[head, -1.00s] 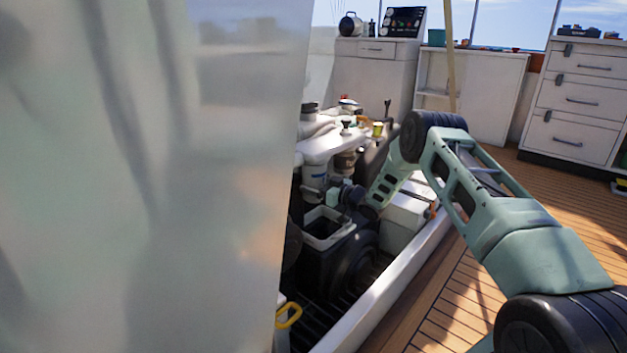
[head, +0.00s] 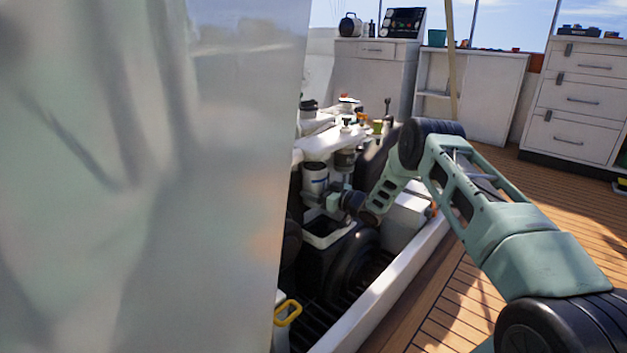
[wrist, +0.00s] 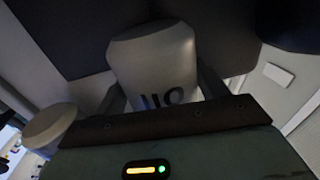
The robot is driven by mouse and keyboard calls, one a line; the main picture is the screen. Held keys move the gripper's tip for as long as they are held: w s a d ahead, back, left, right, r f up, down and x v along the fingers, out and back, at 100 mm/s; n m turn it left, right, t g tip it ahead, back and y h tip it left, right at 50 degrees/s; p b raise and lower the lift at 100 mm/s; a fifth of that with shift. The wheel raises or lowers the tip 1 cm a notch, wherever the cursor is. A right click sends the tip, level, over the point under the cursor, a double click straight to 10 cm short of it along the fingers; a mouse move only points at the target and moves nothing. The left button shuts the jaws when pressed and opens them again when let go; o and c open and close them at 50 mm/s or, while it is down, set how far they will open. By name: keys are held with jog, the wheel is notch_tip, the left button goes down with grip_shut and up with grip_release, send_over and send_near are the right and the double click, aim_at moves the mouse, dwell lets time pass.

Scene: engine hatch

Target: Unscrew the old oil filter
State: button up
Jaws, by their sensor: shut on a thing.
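The oil filter (head: 315,180) is a white cylinder with a dark band, upright under the pale engine top in the head view. In the wrist view the filter (wrist: 158,62) fills the upper middle, with dark lettering that reads upside down. My gripper (head: 332,203) reaches in from the right at the filter's lower part. In the wrist view my gripper (wrist: 160,88) has one finger on each side of the filter and is shut on it. The filter's joint with the engine is hidden, so I cannot tell whether it is still threaded on.
A dark open-topped container (head: 325,235) stands below the filter. A second pale cylinder (wrist: 50,124) shows at left in the wrist view. The white hatch rim (head: 375,305) runs along the right side. A large blurred grey panel (head: 140,180) blocks the head view's left.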

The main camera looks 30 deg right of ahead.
jog(key=shift+a+p+v, duration=0.15)
jog(key=shift+p+v, duration=1.15)
jog(key=shift+v, duration=0.9)
jog(key=shift+a+p+v, duration=0.15)
jog(key=shift+p+v, duration=1.15)
jog(key=shift+v, duration=0.95)
jog(key=p+v, duration=0.2)
jog(key=v, duration=0.4)
jog(key=shift+s+a, duration=0.25)
jog(key=shift+a, duration=0.1)
jog(key=shift+r, duration=0.1)
